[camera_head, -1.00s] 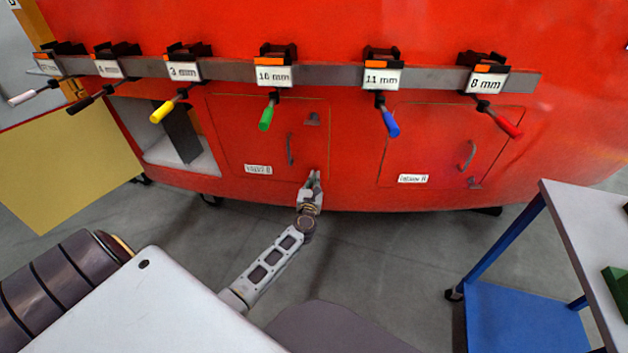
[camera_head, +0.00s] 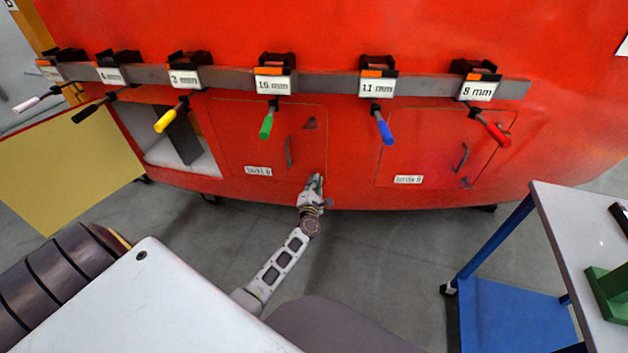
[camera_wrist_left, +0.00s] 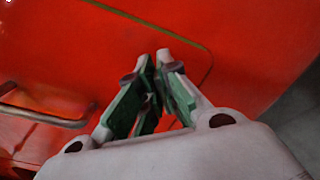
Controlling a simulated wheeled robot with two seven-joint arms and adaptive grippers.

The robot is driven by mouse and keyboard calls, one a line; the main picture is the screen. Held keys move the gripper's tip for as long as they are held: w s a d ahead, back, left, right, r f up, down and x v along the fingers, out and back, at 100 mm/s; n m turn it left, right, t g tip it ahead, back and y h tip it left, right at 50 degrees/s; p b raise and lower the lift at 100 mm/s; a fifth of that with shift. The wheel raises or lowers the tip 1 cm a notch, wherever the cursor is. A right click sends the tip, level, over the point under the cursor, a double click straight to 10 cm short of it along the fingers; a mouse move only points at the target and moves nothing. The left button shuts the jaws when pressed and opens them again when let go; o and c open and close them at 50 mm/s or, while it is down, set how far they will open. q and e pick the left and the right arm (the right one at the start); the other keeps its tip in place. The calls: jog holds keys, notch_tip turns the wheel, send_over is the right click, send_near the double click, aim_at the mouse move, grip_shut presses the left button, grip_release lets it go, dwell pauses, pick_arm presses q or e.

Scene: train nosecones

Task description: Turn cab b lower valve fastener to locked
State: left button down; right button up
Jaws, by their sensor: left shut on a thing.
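The valve panel (camera_head: 232,140) is a red hatch outlined on the red cab wall, with a white label (camera_head: 258,171) near its bottom left. A small upper fastener (camera_head: 309,123) sits at its upper right. My left gripper (camera_head: 317,181) is at the panel's lower right corner, shut on the lower fastener there. In the left wrist view the green-padded fingers (camera_wrist_left: 152,95) close around it, and the fastener is mostly hidden between them. Its angle cannot be made out. My right gripper is not in view.
A bar handle (camera_head: 288,153) stands out from the valve panel, left of my gripper; it also shows in the left wrist view (camera_wrist_left: 45,115). Several tools with coloured handles hang from a grey rail (camera_head: 330,84) above. A blue-legged table (camera_head: 575,240) stands at the right.

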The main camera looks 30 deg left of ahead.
pick_arm(q)
jog(key=m+p, duration=0.1)
jog(key=m, duration=0.1)
jog(key=m+p, duration=0.1)
jog(key=m, duration=0.2)
jog(key=shift+d+f, duration=0.15)
jog(key=shift+f, duration=0.05)
jog(key=shift+w+f+m+p, duration=0.15)
jog(key=shift+m+p, duration=0.3)
jog(key=shift+m, duration=1.05)
jog(key=shift+f, duration=0.1)
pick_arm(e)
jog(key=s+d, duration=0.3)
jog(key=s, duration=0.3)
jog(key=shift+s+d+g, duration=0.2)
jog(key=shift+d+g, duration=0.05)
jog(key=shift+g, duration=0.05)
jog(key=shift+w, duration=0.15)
pick_arm(q)
jog(key=c, duration=1.6)
grip_release()
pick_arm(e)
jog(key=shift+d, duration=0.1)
